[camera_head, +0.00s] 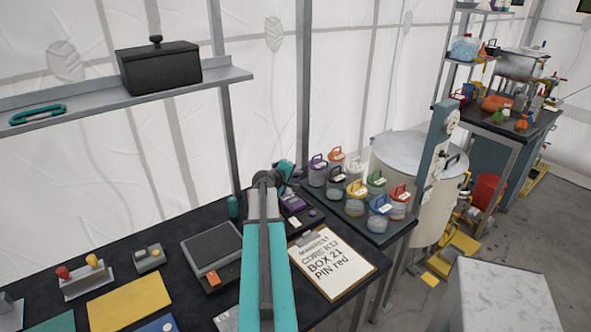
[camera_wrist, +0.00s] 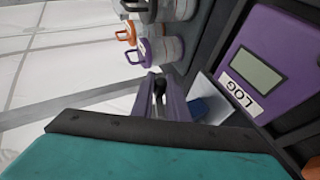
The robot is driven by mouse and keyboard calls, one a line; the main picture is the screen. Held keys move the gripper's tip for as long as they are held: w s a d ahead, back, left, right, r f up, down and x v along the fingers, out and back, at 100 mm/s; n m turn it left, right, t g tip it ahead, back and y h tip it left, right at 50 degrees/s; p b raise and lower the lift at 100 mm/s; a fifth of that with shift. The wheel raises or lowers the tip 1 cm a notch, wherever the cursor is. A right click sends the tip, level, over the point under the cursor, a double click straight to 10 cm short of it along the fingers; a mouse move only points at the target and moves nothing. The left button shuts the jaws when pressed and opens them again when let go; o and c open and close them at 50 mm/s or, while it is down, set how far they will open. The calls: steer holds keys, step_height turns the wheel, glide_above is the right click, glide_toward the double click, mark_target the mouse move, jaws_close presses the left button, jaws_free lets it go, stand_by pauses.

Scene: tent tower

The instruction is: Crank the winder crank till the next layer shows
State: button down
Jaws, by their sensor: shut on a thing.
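My gripper (camera_wrist: 158,100) shows in the wrist view, its fingers closed around a small dark knob (camera_wrist: 159,84), which looks like the winder crank's handle. The rest of the crank and the winder are hidden or cannot be made out. In the head view my gripper's teal body (camera_head: 285,172) is at the back edge of the dark bench, beyond my arm; its fingertips cannot be made out there. A purple box with a grey screen and a LOG label (camera_wrist: 262,62) is right of the fingers in the wrist view. No layer can be read on the screen.
Several lidded jars with coloured handles (camera_head: 373,205) stand close to the right of my gripper. A clipboard (camera_head: 332,262) lies on the bench (camera_head: 190,290), right of my arm. A grey-topped device (camera_head: 212,250) and yellow mat (camera_head: 130,303) are left. A shelf (camera_head: 100,98) hangs above.

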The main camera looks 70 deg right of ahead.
steer(key=shift+w+a+f+m+t+y+p, duration=0.2)
steer(key=shift+y+p, duration=0.35)
steer(key=shift+p, duration=0.5)
steer(key=shift+s+d+f+m+t+y+p, duration=0.15)
steer(key=shift+t+y+p, duration=0.35)
steer(key=shift+p, duration=0.55)
steer(key=shift+w+a+m+t+y+p, duration=0.15)
steer(key=shift+y+p, duration=0.5)
steer(key=shift+p, duration=0.4)
steer(key=shift+w+a+f+t+y+p, duration=0.1)
steer(key=shift+a+f+t+y+p, duration=0.25)
steer(key=shift+y+p, duration=0.5)
steer(key=shift+f+m, duration=0.2)
steer(key=shift+m, duration=0.1)
steer(key=c, duration=1.7)
jaws_free()
steer(key=shift+c, duration=0.2)
steer(key=shift+r, duration=0.1)
steer(key=b+v, duration=0.5)
steer(key=v, duration=0.8)
steer(key=shift+r, duration=0.35)
